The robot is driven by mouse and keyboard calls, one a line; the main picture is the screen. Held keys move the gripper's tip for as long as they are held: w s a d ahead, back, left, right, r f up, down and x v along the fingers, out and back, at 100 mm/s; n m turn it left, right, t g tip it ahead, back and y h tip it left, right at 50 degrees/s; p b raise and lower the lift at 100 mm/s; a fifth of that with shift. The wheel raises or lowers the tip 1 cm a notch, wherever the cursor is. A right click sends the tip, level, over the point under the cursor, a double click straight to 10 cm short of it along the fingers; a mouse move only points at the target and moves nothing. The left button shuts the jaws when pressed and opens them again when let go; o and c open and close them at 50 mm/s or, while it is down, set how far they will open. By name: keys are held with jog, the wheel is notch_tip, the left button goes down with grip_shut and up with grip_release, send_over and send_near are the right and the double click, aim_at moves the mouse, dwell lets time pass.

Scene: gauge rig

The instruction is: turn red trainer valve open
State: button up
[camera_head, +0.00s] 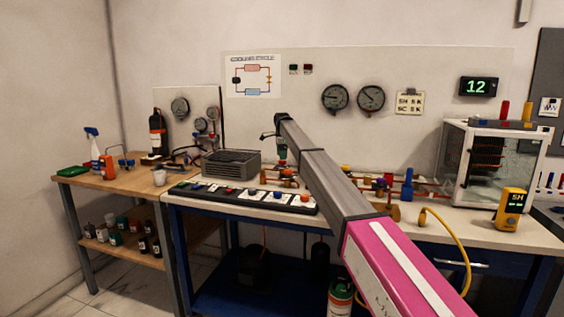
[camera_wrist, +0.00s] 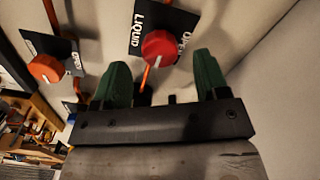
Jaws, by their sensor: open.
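A round red valve knob (camera_wrist: 160,48) shows in the wrist view, in front of a black plate (camera_wrist: 166,23) marked LIQUID, with OPEN partly readable at its right. My gripper (camera_wrist: 163,72) is open, with one green finger at each side of the picture below the knob. The knob appears in the gap between the fingers, slightly beyond their tips, and I see no contact. In the head view my gripper (camera_head: 281,150) is over the back of the bench, partly hidden by my arm. I cannot clearly pick out the red knob there.
An orange knob (camera_wrist: 45,69) with its own label is left of the red one. In the head view, a grey box (camera_head: 231,164) stands left of my gripper, and a long control strip (camera_head: 243,195) lies in front. Copper piping and a glass-fronted cabinet (camera_head: 490,165) are to the right.

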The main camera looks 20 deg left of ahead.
aim_at(282, 163)
jog(key=shift+f, duration=1.7)
jog(key=c, duration=0.9)
jog(key=shift+c, duration=0.2)
